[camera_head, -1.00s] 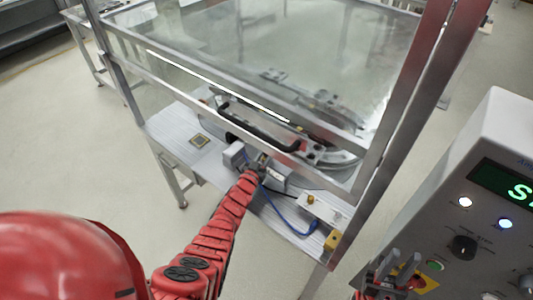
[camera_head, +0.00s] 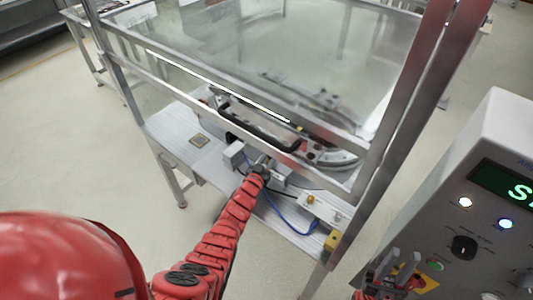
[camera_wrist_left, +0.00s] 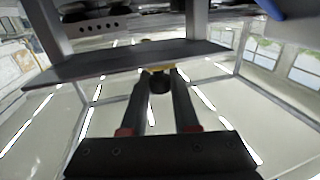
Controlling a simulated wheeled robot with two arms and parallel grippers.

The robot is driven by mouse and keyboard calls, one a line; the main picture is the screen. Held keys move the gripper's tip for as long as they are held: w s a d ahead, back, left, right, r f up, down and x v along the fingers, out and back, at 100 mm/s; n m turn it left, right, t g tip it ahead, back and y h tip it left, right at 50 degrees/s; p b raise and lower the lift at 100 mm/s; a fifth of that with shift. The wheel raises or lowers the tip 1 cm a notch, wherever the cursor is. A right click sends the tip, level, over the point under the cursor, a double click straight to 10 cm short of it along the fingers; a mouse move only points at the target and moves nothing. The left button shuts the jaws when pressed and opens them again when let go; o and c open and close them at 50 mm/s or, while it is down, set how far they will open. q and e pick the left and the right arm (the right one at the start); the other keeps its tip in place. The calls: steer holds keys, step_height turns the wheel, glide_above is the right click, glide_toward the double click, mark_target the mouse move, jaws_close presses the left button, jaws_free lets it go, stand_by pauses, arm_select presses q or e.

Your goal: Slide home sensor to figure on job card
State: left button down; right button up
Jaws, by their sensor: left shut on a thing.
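My left gripper (camera_head: 262,166) is at the front edge of the bench, between two small grey blocks. In the left wrist view, its two fingers (camera_wrist_left: 159,85) are shut on a small dark round part (camera_wrist_left: 160,82) with a yellow edge above it, under a flat grey plate (camera_wrist_left: 140,60). I take this part to be on the home sensor, whose body is mostly hidden. My right gripper (camera_head: 396,268) is at the lower right by the console, its two grey fingers apart. I cannot make out a job card or its figure.
A framed clear guard (camera_head: 260,60) stands over the curved track (camera_head: 335,158). Grey blocks (camera_head: 233,155) flank the left gripper. A console (camera_head: 480,220) with a green display stands right. A small square plate (camera_head: 199,140) lies left.

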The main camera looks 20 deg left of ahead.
mark_target(278, 168)
arm_select(q)
steer(key=d, duration=0.2)
steer(key=s+d, duration=0.1)
steer(key=d, duration=0.1)
steer(key=shift+s, duration=0.2)
steer(key=c, duration=0.7)
jaws_free()
steer(key=shift+o, duration=0.2)
steer(key=shift+s+a, duration=0.1)
steer(key=shift+s+r, duration=0.1)
steer(key=shift+s, duration=0.2)
steer(key=s+a+p, duration=0.2)
steer(key=s+p, duration=0.2)
steer(key=s, duration=1.2)
steer(key=shift+s, duration=0.25)
